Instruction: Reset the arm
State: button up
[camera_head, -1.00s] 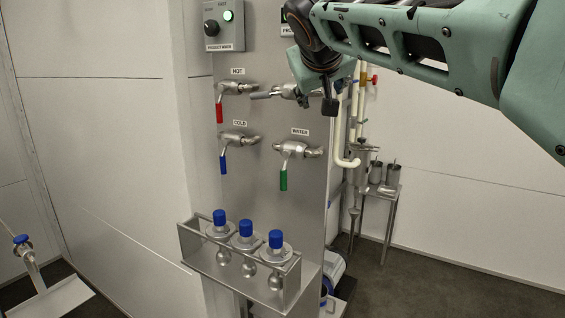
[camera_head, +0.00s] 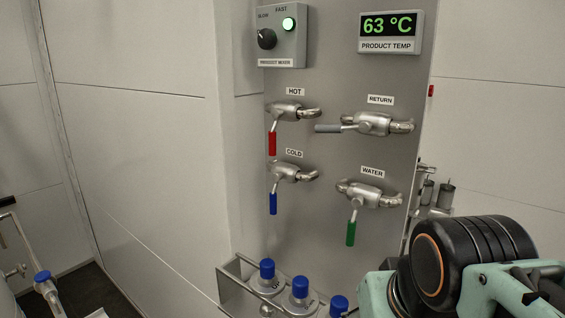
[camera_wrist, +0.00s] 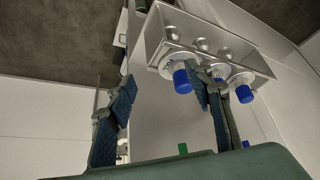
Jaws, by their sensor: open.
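My gripper (camera_wrist: 163,92) shows in the wrist view with its two dark fingers spread wide and nothing between them. In that view the rack of blue-capped bottles appears upside down beyond the fingers, and the right finger overlaps part of it. In the head view my arm (camera_head: 470,265) is folded low at the right edge. The gripper itself is not visible there.
A steel panel (camera_head: 340,90) carries hot (camera_head: 272,143), cold (camera_head: 273,203) and water (camera_head: 351,232) handles hanging down. The return handle (camera_head: 328,128) lies level. The display (camera_head: 390,32) reads 63 °C. A bottle rack (camera_head: 232,285) sits below. My arm is near its right side.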

notch_tip(320, 180, up, 12)
jog(key=p, duration=1.3)
jog(key=shift+s+a, duration=0.2)
jog(key=shift+s, duration=0.05)
